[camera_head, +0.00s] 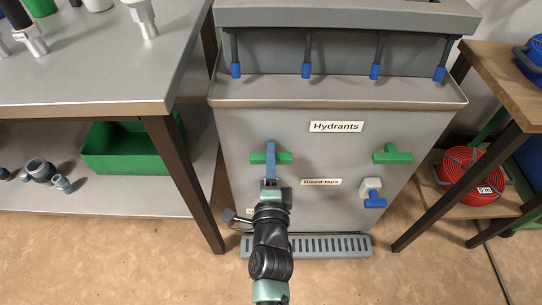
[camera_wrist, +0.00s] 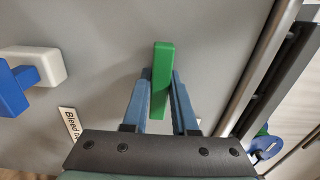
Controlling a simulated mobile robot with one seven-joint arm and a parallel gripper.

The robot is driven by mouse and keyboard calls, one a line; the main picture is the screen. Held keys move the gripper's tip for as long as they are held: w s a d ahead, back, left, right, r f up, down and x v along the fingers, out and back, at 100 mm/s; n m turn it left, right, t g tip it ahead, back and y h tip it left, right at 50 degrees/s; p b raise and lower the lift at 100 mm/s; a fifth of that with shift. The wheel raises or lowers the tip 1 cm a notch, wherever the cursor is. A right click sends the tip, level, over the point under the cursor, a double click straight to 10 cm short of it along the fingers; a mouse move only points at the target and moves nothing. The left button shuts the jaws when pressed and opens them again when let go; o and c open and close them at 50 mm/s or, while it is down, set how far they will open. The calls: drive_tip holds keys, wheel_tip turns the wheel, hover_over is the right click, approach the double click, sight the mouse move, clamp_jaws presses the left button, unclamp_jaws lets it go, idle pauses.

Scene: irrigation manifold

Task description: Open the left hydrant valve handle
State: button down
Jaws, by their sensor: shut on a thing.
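The left hydrant valve handle (camera_head: 285,158) is a green bar on the grey manifold panel, lying crosswise under the "Hydrants" label. My gripper (camera_head: 270,150) is at its middle, with blue fingers covering part of it. In the wrist view, the green handle (camera_wrist: 162,60) stands between the two fingers of my gripper (camera_wrist: 162,78), which are shut on it. The valve body behind the handle is hidden. The right hydrant handle (camera_head: 392,156) is a similar green bar, also crosswise, with nothing touching it.
A white bleed tap with a blue handle (camera_head: 374,200) sits low on the panel's right; a blue and white tap also shows in the wrist view (camera_wrist: 35,68). A steel bench (camera_head: 85,100) stands left, a wooden shelf with a red hose reel (camera_head: 470,172) right. A grated drain (camera_head: 335,245) lies below.

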drive_tip(key=n, duration=0.4)
drive_tip(key=shift+n, duration=0.3)
drive_tip(key=n, duration=0.4)
drive_tip(key=shift+n, duration=0.3)
drive_tip(key=n+p, duration=0.1)
drive_tip(key=n, duration=0.3)
drive_tip(key=n+p, duration=0.1)
drive_tip(key=n, duration=0.4)
drive_tip(key=c, duration=0.7)
unclamp_jaws()
drive_tip(key=shift+s, duration=0.15)
